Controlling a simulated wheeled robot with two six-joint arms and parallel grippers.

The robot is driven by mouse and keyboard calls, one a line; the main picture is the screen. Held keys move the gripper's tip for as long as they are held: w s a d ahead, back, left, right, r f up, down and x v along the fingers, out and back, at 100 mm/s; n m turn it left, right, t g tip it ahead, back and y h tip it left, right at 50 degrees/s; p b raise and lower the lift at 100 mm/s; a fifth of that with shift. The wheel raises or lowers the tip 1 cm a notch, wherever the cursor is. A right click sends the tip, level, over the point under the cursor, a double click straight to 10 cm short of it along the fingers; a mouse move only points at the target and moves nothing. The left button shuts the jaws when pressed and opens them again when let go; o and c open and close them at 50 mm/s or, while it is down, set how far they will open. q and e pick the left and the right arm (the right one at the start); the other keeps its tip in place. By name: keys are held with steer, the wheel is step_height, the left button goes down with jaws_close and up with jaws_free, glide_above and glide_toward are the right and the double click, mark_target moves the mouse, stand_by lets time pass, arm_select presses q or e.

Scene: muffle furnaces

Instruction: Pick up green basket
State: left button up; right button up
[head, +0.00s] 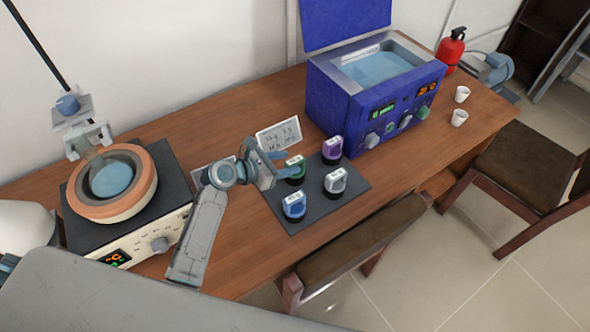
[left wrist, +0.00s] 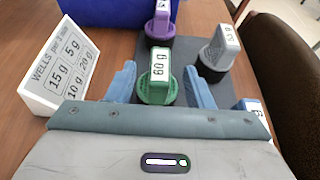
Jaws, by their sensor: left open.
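The green basket (head: 294,170), with a tall handle labelled 60 g, stands upright on a dark mat (head: 318,216). It also shows in the left wrist view (left wrist: 158,78). My left gripper (head: 281,163) is open, with its blue fingers on either side of the green basket and visible gaps between them and it in the left wrist view (left wrist: 160,85). Purple (head: 332,150), grey (head: 335,181) and blue (head: 294,206) baskets stand on the same mat. My right gripper does not show.
A small sign (head: 279,135) stands behind the mat. A blue water bath (head: 350,122) with its lid up is at the back. A round heating device (head: 112,182) is at the left. White cups (head: 460,117) are at the right.

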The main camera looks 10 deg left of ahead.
mark_target(293, 161)
arm_select(q)
steer(key=x, duration=0.3)
steer(key=shift+w+d+p, duration=0.25)
steer(key=shift+w+p, duration=0.05)
steer(key=shift+p, duration=0.1)
steer(key=shift+w+d+f, duration=0.2)
steer(key=shift+c, duration=0.2)
steer(key=c, duration=0.7)
jaws_close()
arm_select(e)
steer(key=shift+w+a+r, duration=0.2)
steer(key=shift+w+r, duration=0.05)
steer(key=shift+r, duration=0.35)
